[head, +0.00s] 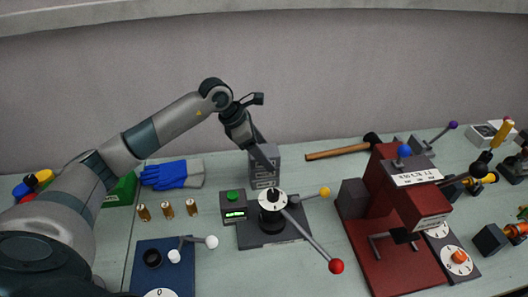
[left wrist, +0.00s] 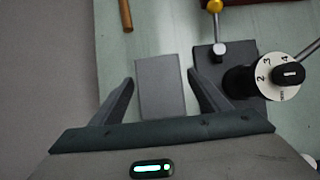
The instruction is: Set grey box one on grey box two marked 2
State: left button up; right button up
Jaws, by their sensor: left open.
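A grey box (head: 264,178) with small dark print on its front stands at the back middle of the table. The print is too small to read, so I cannot tell which numbered box it is. My left gripper (head: 266,160) reaches down to it from above. In the left wrist view, the open fingers (left wrist: 160,77) lie on either side of the box's plain grey face (left wrist: 160,90), with a visible gap at each side. No second grey box marked 2 can be made out. My right gripper is not in view.
A black base with a white numbered dial (left wrist: 264,76) and a red-tipped lever (head: 336,266) stands just in front of the box. A hammer (head: 335,154) lies to the right, blue gloves (head: 172,175) to the left. A red press (head: 385,250) stands farther right.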

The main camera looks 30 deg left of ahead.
pick_arm(q)
jog(key=shift+r, duration=0.15)
jog(key=b+v, duration=0.2)
jog(key=v, duration=0.5)
jog(key=shift+a+r+b, duration=0.2)
jog(key=shift+b, duration=0.1)
jog(key=shift+b+v, duration=0.4)
jog(key=shift+v, duration=1.8)
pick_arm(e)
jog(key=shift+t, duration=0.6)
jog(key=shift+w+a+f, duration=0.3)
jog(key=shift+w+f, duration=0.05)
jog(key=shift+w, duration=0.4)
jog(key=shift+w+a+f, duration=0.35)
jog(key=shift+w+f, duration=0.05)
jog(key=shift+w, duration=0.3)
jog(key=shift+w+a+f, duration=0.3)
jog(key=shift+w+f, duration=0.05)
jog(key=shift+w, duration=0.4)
pick_arm(q)
jog(key=shift+s+d, duration=0.1)
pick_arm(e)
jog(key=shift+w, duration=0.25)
